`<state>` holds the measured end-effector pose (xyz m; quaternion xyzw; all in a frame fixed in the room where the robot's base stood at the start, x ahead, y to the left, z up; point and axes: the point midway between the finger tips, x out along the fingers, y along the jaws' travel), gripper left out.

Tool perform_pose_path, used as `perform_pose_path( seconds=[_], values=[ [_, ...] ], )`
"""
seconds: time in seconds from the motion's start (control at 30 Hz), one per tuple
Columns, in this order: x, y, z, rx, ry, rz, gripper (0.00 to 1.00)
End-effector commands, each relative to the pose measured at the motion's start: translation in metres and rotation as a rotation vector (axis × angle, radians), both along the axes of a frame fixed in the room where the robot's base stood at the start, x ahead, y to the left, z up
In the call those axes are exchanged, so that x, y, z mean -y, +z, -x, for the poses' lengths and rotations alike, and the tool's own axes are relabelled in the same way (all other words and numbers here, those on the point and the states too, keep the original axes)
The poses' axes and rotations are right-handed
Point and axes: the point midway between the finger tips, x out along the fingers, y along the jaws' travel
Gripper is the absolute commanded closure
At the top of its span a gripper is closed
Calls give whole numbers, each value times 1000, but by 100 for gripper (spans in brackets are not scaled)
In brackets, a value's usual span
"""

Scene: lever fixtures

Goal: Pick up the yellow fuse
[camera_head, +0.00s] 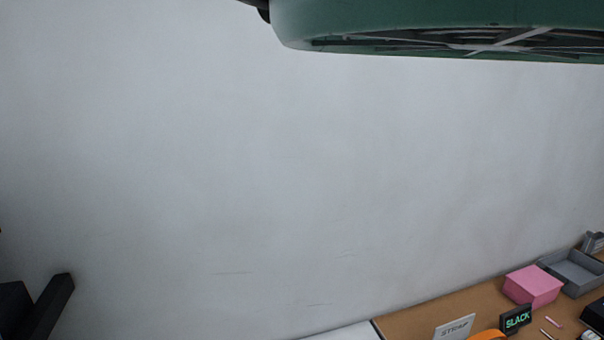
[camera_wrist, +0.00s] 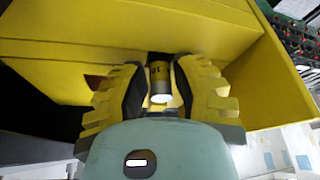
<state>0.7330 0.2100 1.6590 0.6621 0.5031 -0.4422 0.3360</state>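The yellow fuse (camera_wrist: 159,78) shows in the wrist view as a short upright cylinder with a dark marked band and a bright metal end toward me. My gripper (camera_wrist: 160,74) has chunky yellow fingers with dark inner pads. The pads close in on both sides of the fuse near the tips and appear to touch it. The far end of the fuse lies in shadow, so I cannot tell whether it is seated in anything. Neither the fuse nor my gripper shows in the head view.
A yellow box-like housing (camera_wrist: 225,55) surrounds the fingers closely. A board with small red parts (camera_wrist: 298,38) is at upper right. In the head view, a pink box (camera_head: 533,286), a grey tray (camera_head: 573,272) and a SLACK sign (camera_head: 516,319) stand on a brown bench (camera_head: 410,322) against a pale wall.

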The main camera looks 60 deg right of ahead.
Motion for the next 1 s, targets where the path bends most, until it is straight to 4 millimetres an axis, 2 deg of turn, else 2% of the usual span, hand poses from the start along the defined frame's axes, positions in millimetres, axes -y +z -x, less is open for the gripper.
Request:
perform_pose_path(
  seconds=[0.03, 0.23, 1.0],
  values=[
    [0, 0, 0, 0, 0, 0, 81],
    [0, 0, 0, -1, 1, 0, 100],
    [-1, 2, -1, 4, 6, 12, 100]
  ],
)
